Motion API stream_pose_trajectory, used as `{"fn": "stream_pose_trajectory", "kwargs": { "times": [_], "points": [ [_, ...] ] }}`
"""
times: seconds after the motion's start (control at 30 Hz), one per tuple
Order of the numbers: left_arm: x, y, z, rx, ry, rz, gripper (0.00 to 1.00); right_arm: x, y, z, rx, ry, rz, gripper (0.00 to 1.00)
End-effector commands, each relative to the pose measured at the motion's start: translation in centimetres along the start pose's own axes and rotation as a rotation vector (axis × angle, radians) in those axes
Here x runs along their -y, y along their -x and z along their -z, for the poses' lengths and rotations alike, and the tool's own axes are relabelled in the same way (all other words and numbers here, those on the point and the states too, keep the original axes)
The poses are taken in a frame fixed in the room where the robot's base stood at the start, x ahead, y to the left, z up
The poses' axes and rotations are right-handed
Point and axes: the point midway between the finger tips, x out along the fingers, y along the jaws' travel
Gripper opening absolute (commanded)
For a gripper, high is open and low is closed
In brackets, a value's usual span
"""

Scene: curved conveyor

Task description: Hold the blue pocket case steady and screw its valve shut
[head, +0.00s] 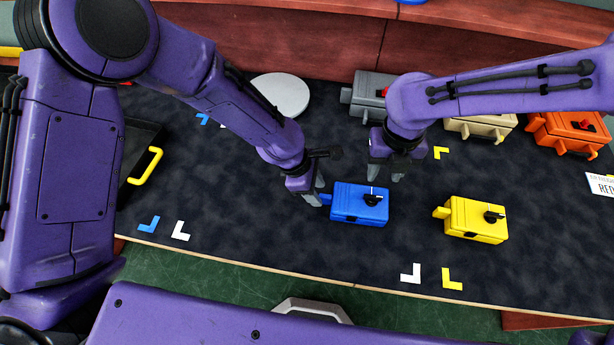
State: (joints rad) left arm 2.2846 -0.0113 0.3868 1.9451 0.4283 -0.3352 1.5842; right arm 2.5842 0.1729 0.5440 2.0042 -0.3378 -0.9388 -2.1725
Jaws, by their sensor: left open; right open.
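The blue pocket case (350,205) lies on the dark mat in the middle of the table. Its valve (374,197), a black knob with a pale mark, sits on its top toward the right end. A small blue tab sticks out at its left end. My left gripper (318,200) is open at the case's left end, by the tab; I cannot tell whether it touches. My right gripper (385,176) is open and empty, pointing down above and behind the case, near the valve side.
A yellow case (474,222) with a black knob lies to the right. Grey (369,88), beige (480,125) and orange (568,130) cases stand along the back. A round grey disc (281,95) lies at back left, a dark tray with a yellow handle (146,166) at left.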

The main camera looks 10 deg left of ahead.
Motion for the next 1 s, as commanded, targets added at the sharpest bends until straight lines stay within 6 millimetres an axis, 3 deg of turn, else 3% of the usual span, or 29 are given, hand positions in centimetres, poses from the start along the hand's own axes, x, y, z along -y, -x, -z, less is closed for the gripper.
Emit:
{"fn": "stream_pose_trajectory", "kwargs": {
  "times": [0.2,0.5,0.53,0.67,0.73,0.77,0.8,0.83,1.0],
  "points": [
    [0.1,-3.0,0.0,0.001,0.000,0.001,0.45,0.0,0.0,0.0,0.000,0.000,0.000,0.43],
    [0.0,-3.5,0.0,0.001,-0.001,0.000,0.45,0.0,0.0,0.0,0.000,0.000,0.000,0.43],
    [0.0,-3.5,0.0,0.001,-0.001,0.000,0.41,0.0,0.0,0.0,0.000,0.000,0.000,0.43],
    [0.0,-3.5,0.0,0.001,-0.001,0.000,0.00,0.0,0.0,0.0,0.000,0.000,0.000,0.43],
    [0.0,-3.5,0.0,0.001,-0.001,0.000,0.00,0.0,0.0,0.0,0.000,0.000,0.000,0.43],
    [0.0,-3.5,0.0,0.001,-0.001,0.000,0.16,0.0,0.0,0.0,0.000,0.000,0.000,0.43],
    [0.0,-3.5,0.0,0.001,-0.001,0.000,0.03,0.0,0.0,0.0,0.000,0.000,0.000,0.43],
    [0.0,-3.5,0.0,0.001,-0.001,0.000,0.00,0.0,0.0,0.0,0.000,0.000,0.000,0.43],
    [0.0,-3.5,0.0,0.001,0.000,-0.001,0.00,0.0,0.0,0.0,0.000,0.000,0.000,0.43]
  ]
}}
